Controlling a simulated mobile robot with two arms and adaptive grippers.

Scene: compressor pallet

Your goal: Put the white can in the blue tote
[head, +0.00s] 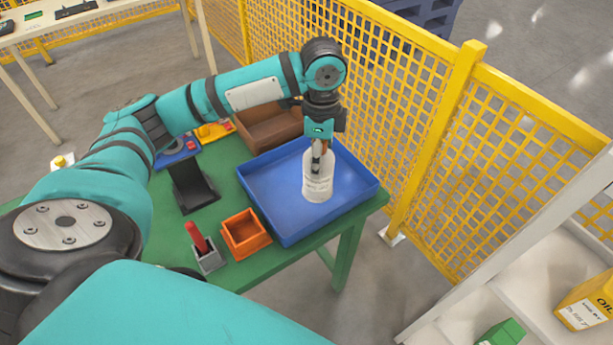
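The white can (318,187) is upright over the right part of the blue tote (262,198), within its rim in the picture. I cannot tell whether its base touches the tote floor. My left gripper (319,160) points straight down at the top of the can, with its fingers around the upper part. It looks shut on the can. The blue tote is a shallow open tray on the green table and looks otherwise empty. My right gripper is not in view.
An orange box (246,233), a grey holder with a red handle (197,237), a black stand (193,186) and a brown bin (268,130) stand around the tote on the green table (224,273). A yellow mesh fence (420,110) stands close behind. A yellow oil container (588,305) is on white shelving at right.

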